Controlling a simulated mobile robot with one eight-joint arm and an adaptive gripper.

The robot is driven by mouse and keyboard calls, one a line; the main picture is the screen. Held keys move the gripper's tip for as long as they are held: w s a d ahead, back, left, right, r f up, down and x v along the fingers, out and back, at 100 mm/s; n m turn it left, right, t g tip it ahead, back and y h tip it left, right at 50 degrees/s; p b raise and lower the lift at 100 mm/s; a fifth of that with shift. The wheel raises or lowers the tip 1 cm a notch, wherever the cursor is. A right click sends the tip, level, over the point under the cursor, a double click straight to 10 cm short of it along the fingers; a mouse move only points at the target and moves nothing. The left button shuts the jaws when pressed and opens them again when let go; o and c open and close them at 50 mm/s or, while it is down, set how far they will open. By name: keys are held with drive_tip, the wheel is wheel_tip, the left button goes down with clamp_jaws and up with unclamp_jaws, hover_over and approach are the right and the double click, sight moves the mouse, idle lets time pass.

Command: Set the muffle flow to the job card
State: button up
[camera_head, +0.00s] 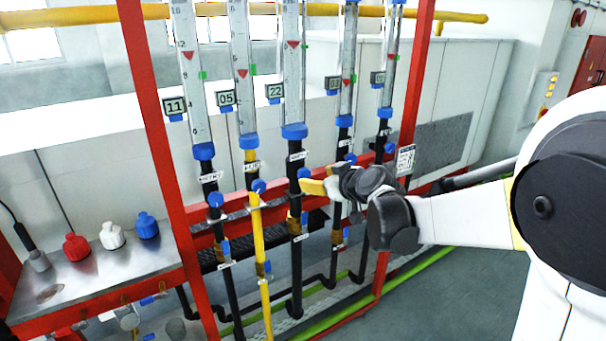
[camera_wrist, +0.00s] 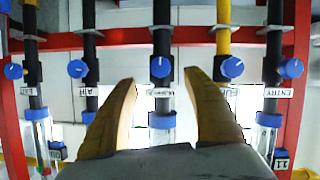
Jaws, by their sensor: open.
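The middle flow tube (camera_head: 293,70) has a display (camera_head: 275,91) reading 22, a red triangle and a green mark. Its blue knob (camera_head: 304,173) sits below on a black pipe. Its small label is too blurred to read surely. My gripper (camera_head: 314,186) is open and close to this knob in the head view. In the wrist view, the picture is upside down and the middle knob (camera_wrist: 160,67) shows between the yellow fingertips (camera_wrist: 162,78). I cannot tell whether they touch it. A white printed card (camera_head: 404,161) hangs on the right red post; its text is unreadable.
Two more tubes (camera_head: 347,60) stand to the right. A red frame (camera_head: 150,120) surrounds them. A steel bench (camera_head: 100,270) with coloured caps stands left.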

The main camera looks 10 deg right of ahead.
sight(306, 175)
drive_tip(key=b+x, duration=0.1)
drive_tip(key=x, duration=0.7)
drive_tip(key=shift+a+b, duration=0.1)
drive_tip(key=shift+b, duration=0.3)
drive_tip(key=c, duration=1.2)
